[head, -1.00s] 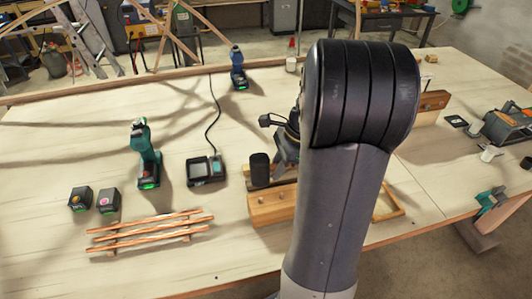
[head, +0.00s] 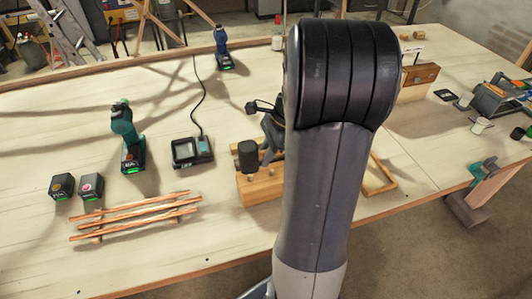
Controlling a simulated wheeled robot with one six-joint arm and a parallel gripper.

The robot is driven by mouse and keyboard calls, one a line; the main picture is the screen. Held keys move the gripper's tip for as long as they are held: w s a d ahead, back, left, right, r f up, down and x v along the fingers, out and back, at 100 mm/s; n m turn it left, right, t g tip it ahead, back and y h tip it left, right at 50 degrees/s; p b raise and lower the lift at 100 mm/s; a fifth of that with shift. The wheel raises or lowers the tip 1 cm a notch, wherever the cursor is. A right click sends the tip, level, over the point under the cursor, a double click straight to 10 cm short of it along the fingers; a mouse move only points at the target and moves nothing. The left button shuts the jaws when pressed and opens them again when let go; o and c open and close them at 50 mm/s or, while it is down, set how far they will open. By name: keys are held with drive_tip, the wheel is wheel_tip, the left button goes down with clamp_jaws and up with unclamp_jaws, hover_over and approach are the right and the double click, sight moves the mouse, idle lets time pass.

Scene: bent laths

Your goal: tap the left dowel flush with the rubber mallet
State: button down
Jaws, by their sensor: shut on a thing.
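The rubber mallet's black head (head: 248,157) hangs at the left end of a light wooden block (head: 262,190). It overlaps the block's upper left part in the picture. I cannot tell whether it touches. My gripper (head: 273,133) is behind and to the right of the mallet head, partly covered by my own arm. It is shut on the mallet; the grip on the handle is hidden. The right part of the block is hidden behind my arm.
Copper-coloured strips (head: 135,217) lie front left. Two dark battery packs (head: 78,187), a teal drill (head: 128,138) and a charger (head: 192,151) stand left of the block. A wooden frame (head: 378,177) lies right of my arm.

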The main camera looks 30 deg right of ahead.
wheel_tip(320, 180, down, 5)
drive_tip(key=b, duration=0.3)
drive_tip(key=shift+f, duration=0.15)
wheel_tip(320, 180, up, 6)
drive_tip(key=p, duration=0.5)
drive_tip(key=shift+f, duration=0.1)
wheel_tip(320, 180, up, 4)
drive_tip(key=p, duration=0.4)
